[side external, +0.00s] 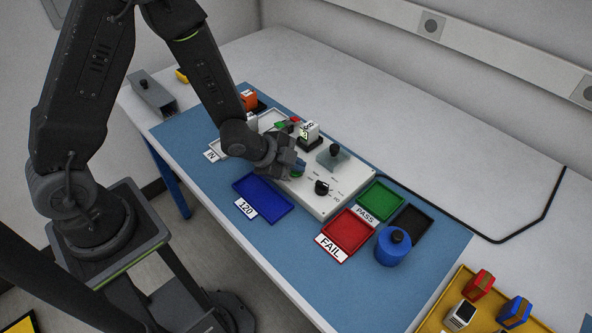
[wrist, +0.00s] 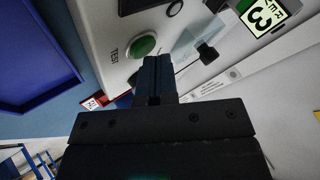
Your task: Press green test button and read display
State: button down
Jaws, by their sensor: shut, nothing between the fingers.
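The test button (wrist: 143,46) is a round green dome in a white ring, labelled TEST, on the pale panel (side external: 330,200). In the wrist view my gripper (wrist: 156,60) is shut and empty, its fingertips just beside the button's lower right edge; I cannot tell whether they touch it. In the side view my gripper (side external: 298,168) is low over the panel and hides the button's surroundings.
A blue tray (side external: 242,186) marked 120 lies in front of the panel. Red FAIL (side external: 331,240) and green PASS (side external: 368,199) trays stand right of it, with a blue cylinder (side external: 393,252) nearby. Black knobs (side external: 322,187) stick up from the panel.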

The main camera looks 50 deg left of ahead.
aim_at(296, 173)
jog(key=shift+f, duration=0.15)
dwell(0.4)
jog(key=shift+r, duration=0.8)
jog(key=shift+r, duration=2.5)
